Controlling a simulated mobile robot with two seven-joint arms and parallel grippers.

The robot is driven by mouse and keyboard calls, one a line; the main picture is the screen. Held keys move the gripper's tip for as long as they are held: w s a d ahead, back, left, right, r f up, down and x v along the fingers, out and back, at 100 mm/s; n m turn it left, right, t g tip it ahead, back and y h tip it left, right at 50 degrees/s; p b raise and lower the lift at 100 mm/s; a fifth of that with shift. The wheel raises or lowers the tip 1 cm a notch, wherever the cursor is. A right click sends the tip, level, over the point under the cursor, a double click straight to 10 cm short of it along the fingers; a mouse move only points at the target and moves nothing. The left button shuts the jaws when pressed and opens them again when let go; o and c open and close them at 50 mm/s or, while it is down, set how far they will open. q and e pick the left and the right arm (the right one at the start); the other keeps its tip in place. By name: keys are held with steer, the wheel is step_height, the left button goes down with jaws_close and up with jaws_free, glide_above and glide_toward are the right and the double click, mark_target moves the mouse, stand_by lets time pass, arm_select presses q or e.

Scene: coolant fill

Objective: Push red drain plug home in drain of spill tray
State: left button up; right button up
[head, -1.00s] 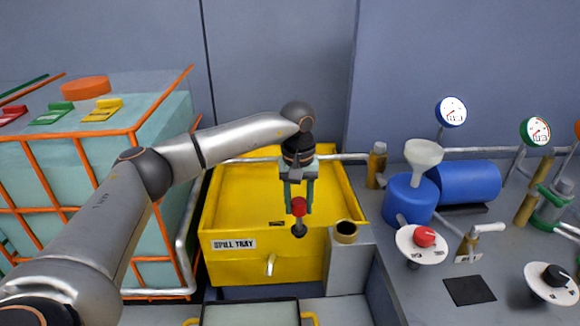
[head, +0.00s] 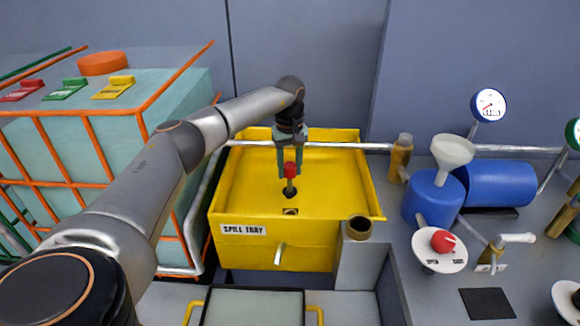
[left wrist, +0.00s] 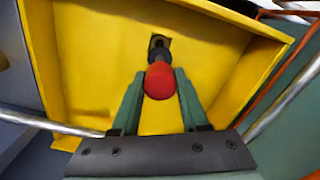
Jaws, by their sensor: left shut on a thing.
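The red drain plug (head: 290,170) has a red knob on top and a thin stem with a dark lower end. My left gripper (head: 289,174) is shut on its knob and holds it upright over the yellow spill tray (head: 235,197). The drain (head: 290,211) is a small dark opening in the tray floor, slightly nearer the front wall than the plug's tip in the head view. In the left wrist view the red knob (left wrist: 159,80) sits between the fingers, and its dark end partly covers the drain (left wrist: 157,41). I cannot tell the tip's height above the floor. My right gripper is not in view.
A brass-rimmed cup (head: 359,227) stands at the tray's front right corner. A blue container with a white funnel (head: 453,152) is to the right. An orange-framed tank (head: 130,160) stands left. The tray floor around the plug is clear.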

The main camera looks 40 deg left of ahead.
mark_target(290, 191)
arm_select(q)
steer(key=shift+r, duration=0.1)
step_height(290, 191, down, 2)
steer(key=shift+f+b, duration=0.1)
steer(key=shift+b, duration=0.35)
steer(key=shift+f+b, duration=0.45)
steer(key=shift+f, duration=0.45)
steer(key=shift+f+b, duration=0.55)
steer(key=shift+f, duration=0.45)
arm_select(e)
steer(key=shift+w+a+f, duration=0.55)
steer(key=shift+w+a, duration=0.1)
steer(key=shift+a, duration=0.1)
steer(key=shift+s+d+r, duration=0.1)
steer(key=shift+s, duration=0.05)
arm_select(q)
steer(key=shift+p, duration=0.45)
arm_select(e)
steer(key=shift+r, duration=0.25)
arm_select(q)
steer(key=shift+d+f+b, duration=0.1)
steer(key=shift+f+b, duration=0.85)
steer(key=shift+f, duration=0.5)
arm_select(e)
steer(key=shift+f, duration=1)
